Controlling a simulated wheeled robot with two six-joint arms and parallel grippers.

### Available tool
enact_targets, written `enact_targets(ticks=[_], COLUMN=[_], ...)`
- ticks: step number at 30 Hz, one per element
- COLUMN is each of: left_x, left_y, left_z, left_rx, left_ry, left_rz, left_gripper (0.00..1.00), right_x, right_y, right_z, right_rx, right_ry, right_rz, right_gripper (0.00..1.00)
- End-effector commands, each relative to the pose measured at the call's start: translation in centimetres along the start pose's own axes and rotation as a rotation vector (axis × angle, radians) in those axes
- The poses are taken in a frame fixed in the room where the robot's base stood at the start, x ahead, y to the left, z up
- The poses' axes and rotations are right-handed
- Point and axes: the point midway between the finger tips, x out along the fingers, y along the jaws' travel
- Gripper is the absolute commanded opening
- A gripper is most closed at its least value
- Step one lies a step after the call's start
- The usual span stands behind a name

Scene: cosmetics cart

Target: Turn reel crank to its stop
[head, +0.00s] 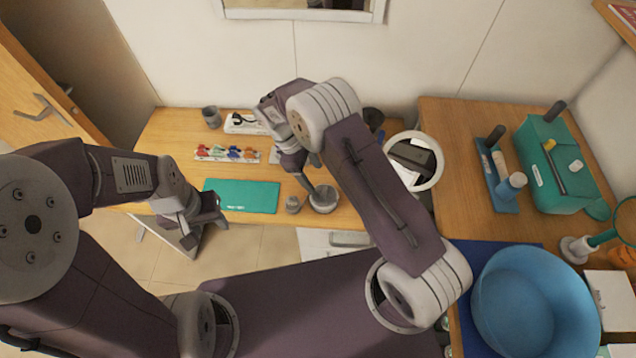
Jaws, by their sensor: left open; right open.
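No part is plainly recognisable as the reel crank. The likeliest candidate is a teal box-shaped device (552,165) on the right-hand wooden top, with a dark upright knob (555,111) at its back. Both my grippers are well to the left of it. My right gripper (308,186) is open, points down over the table and is close to a small grey bowl (323,200); whether they touch cannot be told. My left gripper (212,216) is open and empty, at the front edge of the table beside the teal mat (241,196).
A row of coloured items (227,153) and a grey cup (211,117) stand at the table's back left. A blue stand (498,178) and a large blue tub (535,300) are at the right.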

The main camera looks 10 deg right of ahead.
Motion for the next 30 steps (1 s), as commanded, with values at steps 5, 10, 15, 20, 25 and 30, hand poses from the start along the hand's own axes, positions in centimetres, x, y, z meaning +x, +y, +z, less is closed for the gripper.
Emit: enact_targets(ticks=[5,10,15,20,25,30], left_x=[0.1,0.3,5.6,6.7,6.2,6.1], left_y=[0.0,0.0,-0.1,-0.1,-0.1,-0.1], left_z=[0.0,0.0,0.6,0.7,0.6,0.6], left_rx=[0.000,0.000,0.000,0.000,0.000,0.000], left_ry=[0.000,0.000,-0.001,0.000,0.000,0.000], left_rz=[0.000,0.000,0.000,0.000,0.000,0.000], left_gripper=[0.48,0.48,0.48,0.48,0.48,0.48], right_x=[-0.6,-0.5,0.8,-0.2,0.3,3.8], right_y=[-0.1,0.0,0.1,0.0,0.0,-0.1], right_z=[0.0,0.0,-0.8,-0.2,0.0,0.1], right_rx=[-0.001,-0.001,0.001,-0.001,-0.001,-0.002], right_ry=[-0.001,-0.001,0.003,0.001,-0.004,-0.005], right_rz=[-0.001,-0.001,0.002,-0.001,-0.005,-0.005], right_gripper=[0.67,0.67,0.67,0.67,0.67,0.67])
